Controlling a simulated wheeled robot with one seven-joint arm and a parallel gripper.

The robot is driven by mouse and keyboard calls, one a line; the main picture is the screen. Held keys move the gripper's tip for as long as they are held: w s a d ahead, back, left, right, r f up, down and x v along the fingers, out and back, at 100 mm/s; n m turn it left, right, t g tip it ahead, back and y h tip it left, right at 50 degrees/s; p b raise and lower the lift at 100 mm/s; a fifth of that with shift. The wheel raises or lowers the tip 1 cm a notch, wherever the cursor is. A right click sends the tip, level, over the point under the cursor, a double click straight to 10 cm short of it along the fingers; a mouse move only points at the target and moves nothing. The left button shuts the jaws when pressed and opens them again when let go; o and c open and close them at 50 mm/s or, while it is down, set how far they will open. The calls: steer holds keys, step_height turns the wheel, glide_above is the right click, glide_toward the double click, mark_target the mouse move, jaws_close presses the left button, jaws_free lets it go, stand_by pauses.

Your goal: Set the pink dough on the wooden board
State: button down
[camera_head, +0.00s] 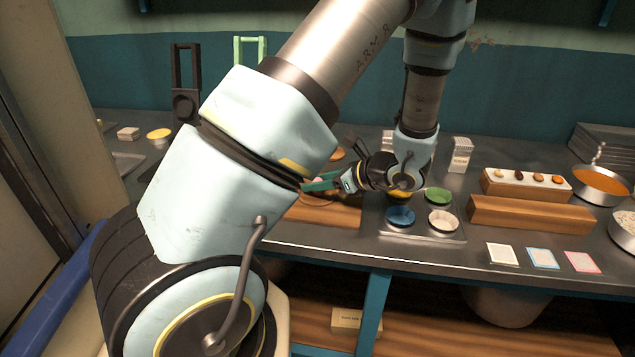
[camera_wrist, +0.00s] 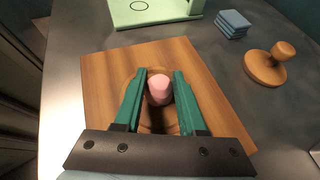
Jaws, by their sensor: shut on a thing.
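My gripper (camera_wrist: 160,92) has two green fingers, shut on the pink dough (camera_wrist: 159,87) in the wrist view. The dough is a small pink lump between the fingertips. Below it is the square wooden board (camera_wrist: 105,75), which has a round mark near its middle. I cannot tell whether the dough touches the board or hangs just above it. In the head view my gripper (camera_head: 322,183) points left over the wooden board (camera_head: 335,213). My arm hides much of the board there.
A wooden press (camera_wrist: 268,68) and stacked blue squares (camera_wrist: 233,23) lie beyond the board. A green stand (camera_wrist: 150,14) is at the top. In the head view, a tray of coloured bowls (camera_head: 425,237) and a wooden block (camera_head: 530,214) stand to the right.

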steer(key=shift+f, duration=0.1)
steer(key=shift+c, duration=2)
jaws_free()
steer(key=shift+d, duration=0.1)
